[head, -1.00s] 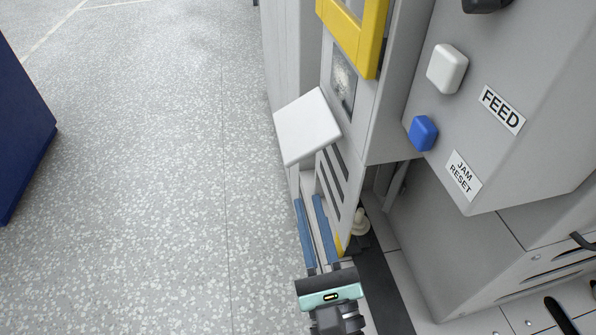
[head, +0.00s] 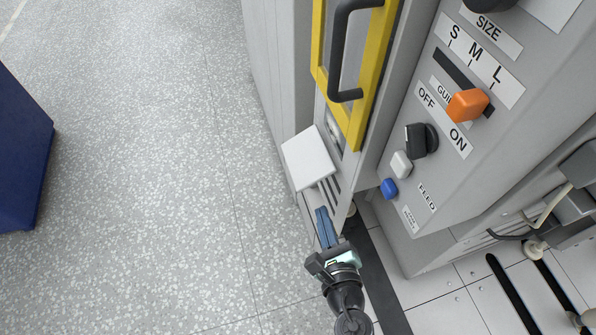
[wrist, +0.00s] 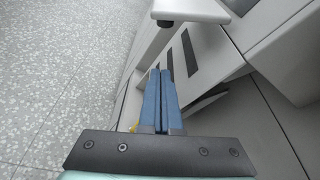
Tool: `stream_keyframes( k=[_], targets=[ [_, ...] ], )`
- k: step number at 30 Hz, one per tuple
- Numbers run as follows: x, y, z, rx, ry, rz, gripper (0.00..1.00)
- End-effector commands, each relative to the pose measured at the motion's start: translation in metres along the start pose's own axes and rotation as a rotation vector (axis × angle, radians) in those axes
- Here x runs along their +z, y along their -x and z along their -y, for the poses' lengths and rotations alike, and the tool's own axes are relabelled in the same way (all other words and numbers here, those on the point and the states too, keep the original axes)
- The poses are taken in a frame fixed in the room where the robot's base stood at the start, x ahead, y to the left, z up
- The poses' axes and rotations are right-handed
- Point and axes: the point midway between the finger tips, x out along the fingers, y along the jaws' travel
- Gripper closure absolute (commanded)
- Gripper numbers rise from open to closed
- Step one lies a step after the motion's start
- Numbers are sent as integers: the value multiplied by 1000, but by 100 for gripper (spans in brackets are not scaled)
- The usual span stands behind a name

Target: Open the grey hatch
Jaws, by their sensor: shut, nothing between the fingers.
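The grey slotted panel (head: 333,190), which looks like the hatch, is low on the machine's front, below the yellow-framed door. It also shows in the wrist view (wrist: 203,62), with dark slots and a gap along its lower right edge. I cannot tell how far it stands open. A pale square plate (head: 308,158) juts out in front of it and hides part of it; it also shows in the wrist view (wrist: 190,10). My gripper (head: 322,210) is shut and empty, its blue fingers together, just below the plate. In the wrist view the fingertips (wrist: 160,72) point towards the slotted panel; contact is unclear.
The yellow-framed door (head: 378,70) with a black handle (head: 340,50) is above. To the right is a control box with an orange slider (head: 467,105), black knob (head: 420,140) and blue button (head: 389,188). The floor at left is free up to a dark blue block (head: 22,150).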

Motion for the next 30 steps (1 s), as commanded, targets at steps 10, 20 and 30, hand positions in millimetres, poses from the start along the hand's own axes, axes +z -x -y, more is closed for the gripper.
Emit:
stream_keyframes(
  k=[10,20,30],
  targets=[
    [-2,-49,0,-1,3,2,100],
    [14,-96,2,1,2,1,100],
    [38,-86,0,-1,0,0,100]
  ],
)
